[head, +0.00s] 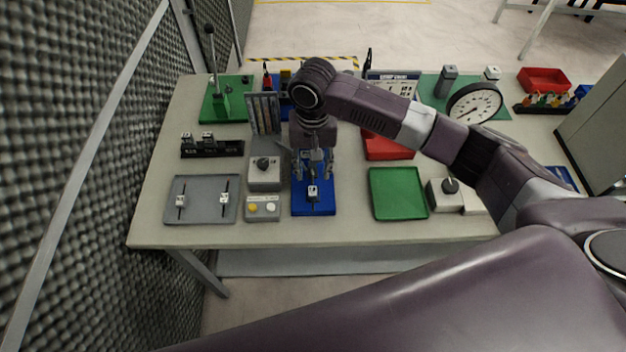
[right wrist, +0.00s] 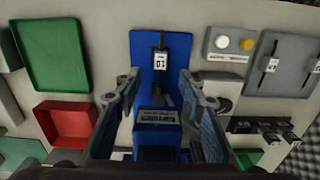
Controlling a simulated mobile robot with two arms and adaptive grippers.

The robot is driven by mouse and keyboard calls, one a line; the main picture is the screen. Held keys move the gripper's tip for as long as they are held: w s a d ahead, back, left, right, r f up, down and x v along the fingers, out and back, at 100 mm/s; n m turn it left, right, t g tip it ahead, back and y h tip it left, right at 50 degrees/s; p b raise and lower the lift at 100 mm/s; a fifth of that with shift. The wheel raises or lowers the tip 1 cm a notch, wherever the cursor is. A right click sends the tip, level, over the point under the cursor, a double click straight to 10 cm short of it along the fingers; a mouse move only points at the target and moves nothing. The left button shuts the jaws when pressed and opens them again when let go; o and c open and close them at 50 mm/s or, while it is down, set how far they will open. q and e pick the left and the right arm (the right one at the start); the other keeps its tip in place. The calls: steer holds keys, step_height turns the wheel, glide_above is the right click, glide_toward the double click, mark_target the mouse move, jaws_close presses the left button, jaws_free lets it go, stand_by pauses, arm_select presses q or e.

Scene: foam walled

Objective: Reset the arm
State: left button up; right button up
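My right gripper (head: 313,172) is above the blue stand (head: 314,206) in the middle of the table and points down at it. In the right wrist view the gripper (right wrist: 160,84) is open, with its two fingers apart on either side of the blue stand (right wrist: 144,50). Nothing shows between the fingertips. A small white labelled slider (right wrist: 160,61) sits in a dark slot on the stand; it also shows in the head view (head: 312,191). Whether a finger touches the stand is unclear. My left gripper is not in view.
Left of the stand are a knob box (head: 265,181), a button box (head: 262,213) and a grey slider tray (head: 202,212). A green tray (head: 398,208) and a red tray (head: 382,152) are to the right.

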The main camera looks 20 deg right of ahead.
step_height(320, 180, up, 4)
steer(key=shift+f, duration=0.1)
stand_by(0.4)
